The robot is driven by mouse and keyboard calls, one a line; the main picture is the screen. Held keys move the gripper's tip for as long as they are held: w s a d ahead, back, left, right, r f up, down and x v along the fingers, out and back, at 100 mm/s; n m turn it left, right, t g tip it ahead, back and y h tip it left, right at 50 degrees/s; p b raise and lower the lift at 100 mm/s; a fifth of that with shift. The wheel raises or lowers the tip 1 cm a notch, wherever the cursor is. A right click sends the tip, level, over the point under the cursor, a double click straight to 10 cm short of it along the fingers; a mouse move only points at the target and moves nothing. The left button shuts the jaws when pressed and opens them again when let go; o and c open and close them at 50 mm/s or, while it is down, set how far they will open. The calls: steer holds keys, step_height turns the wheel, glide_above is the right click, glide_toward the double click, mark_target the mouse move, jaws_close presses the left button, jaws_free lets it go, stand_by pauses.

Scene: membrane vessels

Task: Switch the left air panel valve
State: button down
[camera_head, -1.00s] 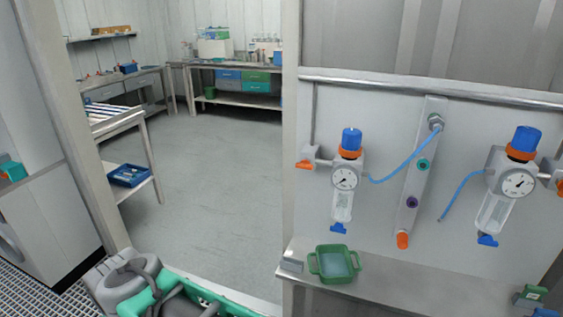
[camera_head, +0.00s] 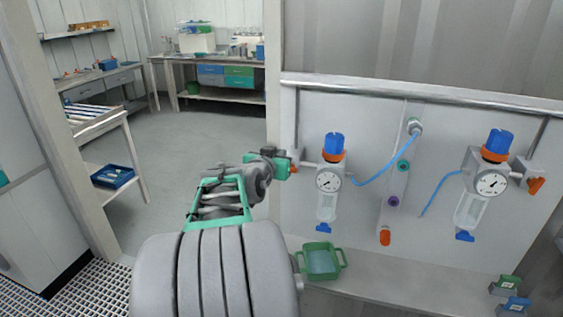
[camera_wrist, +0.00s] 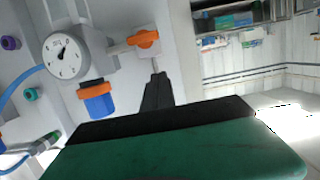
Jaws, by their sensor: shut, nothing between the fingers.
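The left valve shows as a small orange handle (camera_head: 294,169) in the head view, mostly hidden behind my gripper (camera_head: 281,161). In the wrist view its orange handle (camera_wrist: 144,40) lies across a grey valve body. The left regulator has a blue knob (camera_head: 333,144), an orange collar and a round gauge (camera_head: 327,181), right of the valve. The gauge (camera_wrist: 66,55) and blue knob (camera_wrist: 97,100) also show in the wrist view. My gripper is shut and empty, its dark fingertips (camera_wrist: 158,78) just short of the valve body. I cannot tell whether they touch it.
A right regulator (camera_head: 490,182) with its own orange handle (camera_head: 536,186) hangs on the panel. Blue hoses run near a central manifold (camera_head: 394,185). A green tray (camera_head: 322,262) sits on the ledge below. Left of the panel post, the doorway floor (camera_head: 190,150) is open.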

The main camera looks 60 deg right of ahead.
steer(key=f, duration=0.1)
steer(key=d+f, duration=0.1)
steer(key=f, duration=0.1)
steer(key=d+f+p, duration=0.1)
steer(key=shift+w+d+f, duration=0.1)
steer(key=shift+w+f, duration=0.15)
steer(key=shift+f, duration=0.05)
steer(key=shift+w+f+n+g+b, duration=0.15)
steer(key=shift+n+g+b, duration=0.05)
steer(key=shift+n+b, duration=0.35)
steer(key=shift+w+f+n+g+b, duration=0.1)
steer(key=shift+f+n+g+b, duration=0.1)
steer(key=shift+n+b, duration=0.35)
steer(key=f+n+g+b, duration=0.1)
steer(key=n, duration=0.2)
steer(key=f+n+g+h+b, duration=0.1)
steer(key=n+b, duration=0.1)
steer(key=n, duration=0.1)
steer(key=w+f+n+g+h+b, duration=0.1)
steer(key=n+b, duration=0.1)
steer(key=n, duration=0.2)
stand_by(0.6)
stand_by(0.8)
